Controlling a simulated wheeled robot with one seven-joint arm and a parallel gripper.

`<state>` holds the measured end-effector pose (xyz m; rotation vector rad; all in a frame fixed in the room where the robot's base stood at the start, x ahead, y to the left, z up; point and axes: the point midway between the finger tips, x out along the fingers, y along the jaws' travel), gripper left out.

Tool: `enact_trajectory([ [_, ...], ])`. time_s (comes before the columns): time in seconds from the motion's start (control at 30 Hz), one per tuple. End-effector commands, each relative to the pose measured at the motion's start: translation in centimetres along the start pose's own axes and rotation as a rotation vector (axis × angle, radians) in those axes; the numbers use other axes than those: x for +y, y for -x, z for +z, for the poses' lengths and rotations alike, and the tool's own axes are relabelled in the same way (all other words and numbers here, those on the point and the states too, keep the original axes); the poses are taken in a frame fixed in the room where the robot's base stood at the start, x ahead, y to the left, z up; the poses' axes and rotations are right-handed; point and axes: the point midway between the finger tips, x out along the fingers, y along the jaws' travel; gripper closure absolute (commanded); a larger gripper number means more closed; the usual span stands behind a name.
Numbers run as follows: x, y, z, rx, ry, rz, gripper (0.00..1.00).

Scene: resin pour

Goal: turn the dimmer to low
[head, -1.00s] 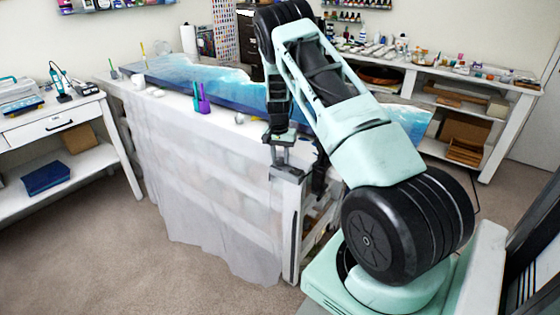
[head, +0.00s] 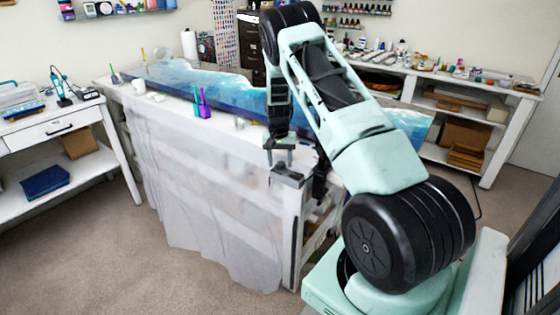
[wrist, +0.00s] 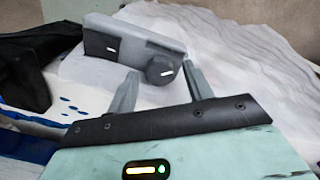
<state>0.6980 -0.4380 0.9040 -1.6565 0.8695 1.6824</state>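The dimmer is a grey box with a round dark knob (wrist: 160,70) at its right end in the wrist view. A short white mark on the knob lies close to level, rising slightly to the right. In the head view the grey box (head: 287,174) sits at the near corner of the white-draped table. My gripper (head: 279,162) is just above the box there. In the wrist view my gripper (wrist: 160,67) is open, with one finger on each side of the knob; I cannot tell whether either touches it.
A dark square control (wrist: 101,46) with a white mark is at the box's left end. White sheeting (head: 210,190) drapes the table. A blue resin slab (head: 180,75) and a purple cup (head: 203,108) are on top. Carpet (head: 110,255) at the left is clear.

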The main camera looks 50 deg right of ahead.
Motion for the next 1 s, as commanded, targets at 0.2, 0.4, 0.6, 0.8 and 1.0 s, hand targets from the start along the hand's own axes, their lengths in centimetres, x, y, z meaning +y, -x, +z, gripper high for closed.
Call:
enact_trajectory([
  [0.2, 0.0, 0.0, 0.0, -0.001, -0.001, 0.000, 0.48],
  [0.4, 0.0, 0.8, 0.0, 0.001, -0.001, -0.001, 0.48],
  [0.6, -0.1, 4.5, -0.1, 0.005, 0.000, -0.003, 0.48],
  [0.8, -0.1, 9.2, -0.1, 0.005, 0.000, -0.002, 0.48],
  [1.0, -0.1, 13.7, -0.1, 0.004, -0.001, -0.002, 0.48],
])
